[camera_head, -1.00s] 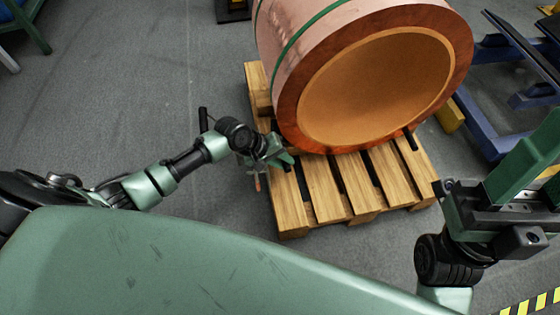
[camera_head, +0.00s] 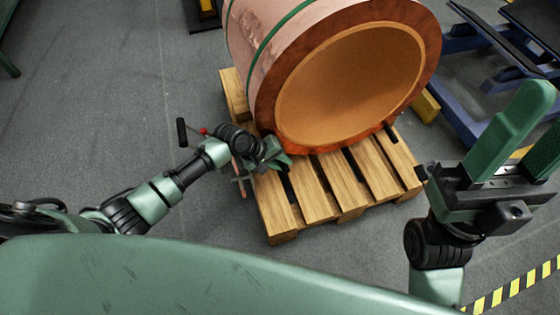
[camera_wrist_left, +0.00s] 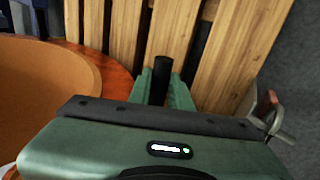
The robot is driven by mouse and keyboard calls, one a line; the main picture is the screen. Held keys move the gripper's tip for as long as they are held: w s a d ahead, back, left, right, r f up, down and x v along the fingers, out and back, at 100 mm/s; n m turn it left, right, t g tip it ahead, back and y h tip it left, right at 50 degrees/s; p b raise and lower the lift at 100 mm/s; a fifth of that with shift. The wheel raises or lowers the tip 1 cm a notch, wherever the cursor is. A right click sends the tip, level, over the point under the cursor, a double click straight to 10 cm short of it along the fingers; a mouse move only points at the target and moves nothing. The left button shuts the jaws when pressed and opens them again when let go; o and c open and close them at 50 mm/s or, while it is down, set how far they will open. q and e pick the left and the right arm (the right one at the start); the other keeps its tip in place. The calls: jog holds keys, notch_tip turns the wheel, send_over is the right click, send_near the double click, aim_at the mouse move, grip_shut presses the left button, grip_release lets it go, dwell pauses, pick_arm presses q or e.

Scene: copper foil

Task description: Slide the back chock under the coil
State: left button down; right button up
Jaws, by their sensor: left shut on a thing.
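The copper coil (camera_head: 350,85) lies on its side on the wooden pallet (camera_head: 345,200), its round open face toward me. My left gripper (camera_head: 278,160) is at the coil's lower left edge, just above the pallet slats. In the left wrist view its green fingers (camera_wrist_left: 160,92) are shut on a dark bar, seemingly the chock (camera_wrist_left: 161,68), which points toward the slats beside the coil's rim. Whether the bar touches the coil is unclear. Another dark bar (camera_head: 391,133) sticks out at the coil's lower right. My right gripper (camera_head: 522,150) stands open and empty at the right.
Blue metal frames (camera_head: 475,120) stand right of the pallet, with a yellow block (camera_head: 426,105) near the coil. A yellow-black floor stripe (camera_head: 510,290) runs at the lower right. Grey floor is free left of the pallet.

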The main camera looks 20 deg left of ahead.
pick_arm(q)
jog(key=c, duration=1.2)
grip_release()
jog(key=shift+s, duration=0.1)
